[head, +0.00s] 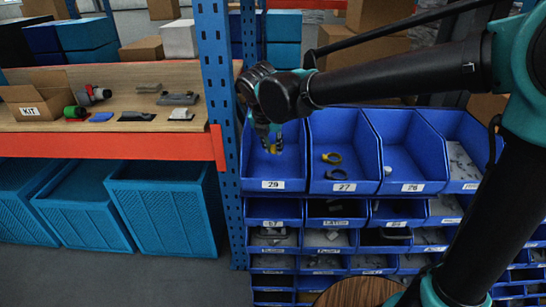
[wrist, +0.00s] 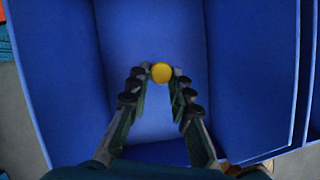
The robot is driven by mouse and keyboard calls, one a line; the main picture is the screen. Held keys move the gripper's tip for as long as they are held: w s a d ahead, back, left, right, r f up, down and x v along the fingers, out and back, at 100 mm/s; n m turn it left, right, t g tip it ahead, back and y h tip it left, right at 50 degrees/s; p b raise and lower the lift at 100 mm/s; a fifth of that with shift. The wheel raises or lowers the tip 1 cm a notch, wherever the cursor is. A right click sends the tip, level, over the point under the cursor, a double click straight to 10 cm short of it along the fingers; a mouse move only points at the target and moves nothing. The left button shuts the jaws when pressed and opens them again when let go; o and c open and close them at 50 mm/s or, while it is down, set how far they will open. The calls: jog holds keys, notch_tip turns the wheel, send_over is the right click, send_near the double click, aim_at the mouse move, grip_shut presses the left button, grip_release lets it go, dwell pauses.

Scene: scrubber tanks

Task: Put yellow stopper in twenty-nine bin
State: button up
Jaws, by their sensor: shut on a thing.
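My gripper (head: 272,138) is over the blue bin labelled 29 (head: 272,185), reaching into its open top. In the wrist view my gripper (wrist: 161,76) is shut on the round yellow stopper (wrist: 162,73), held between the fingertips. The blue bin walls (wrist: 250,70) surround the stopper in that view, with the bin floor beyond it. In the head view a small yellow spot, the stopper (head: 273,149), shows at the fingertips inside the bin's outline. I cannot tell whether the stopper touches the bin floor.
Further blue bins stand to the right and below. A blue rack post (head: 218,90) stands just left. A wooden shelf (head: 150,75) carries a KIT box (head: 38,96) and several small parts.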

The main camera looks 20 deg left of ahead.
aim_at(275, 163)
jog(key=shift+f, duration=2)
jog(key=o, duration=0.8)
jog(key=shift+f, duration=0.1)
jog(key=v, duration=1.2)
jog(key=shift+s, duration=0.1)
